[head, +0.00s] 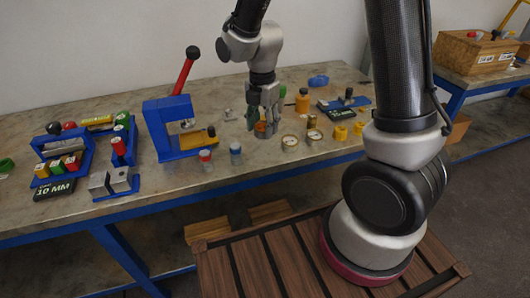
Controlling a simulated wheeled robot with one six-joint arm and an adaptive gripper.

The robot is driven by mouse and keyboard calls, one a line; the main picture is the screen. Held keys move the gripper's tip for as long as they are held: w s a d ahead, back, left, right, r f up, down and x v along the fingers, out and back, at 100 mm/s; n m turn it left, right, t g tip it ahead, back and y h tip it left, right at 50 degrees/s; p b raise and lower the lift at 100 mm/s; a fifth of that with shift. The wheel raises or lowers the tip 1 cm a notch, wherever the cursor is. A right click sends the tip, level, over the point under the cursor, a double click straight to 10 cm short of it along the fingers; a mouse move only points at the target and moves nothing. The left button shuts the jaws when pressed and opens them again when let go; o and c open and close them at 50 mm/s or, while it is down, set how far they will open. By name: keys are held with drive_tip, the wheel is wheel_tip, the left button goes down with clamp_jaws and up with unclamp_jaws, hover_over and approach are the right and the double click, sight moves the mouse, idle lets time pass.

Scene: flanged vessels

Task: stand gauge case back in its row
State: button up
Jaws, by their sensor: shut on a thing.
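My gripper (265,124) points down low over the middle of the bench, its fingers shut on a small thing. Only an orange-brown bit of this thing, which I take to be the gauge case (261,128), shows between the fingers; its face is hidden. To the right, a round brass gauge case with a pale face (290,143) lies on the bench, apart from the gripper. Another brass gauge case (313,136) is just beyond it, with a small brass piece (312,121) behind. I cannot tell whether the held thing touches the bench.
A blue press with a red lever (179,125) stands left of the gripper. Yellow fittings (341,133), an orange bottle (302,101) and a dark block (343,107) are to the right. Blue racks (66,152) fill the left.

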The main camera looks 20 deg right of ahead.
sight(263, 154)
wheel_tip(263, 154, down, 7)
drive_tip(key=shift+f, duration=0.2)
idle(0.3)
drive_tip(key=o, duration=1.1)
drive_tip(key=shift+f, duration=0.1)
drive_tip(key=shift+o, duration=0.2)
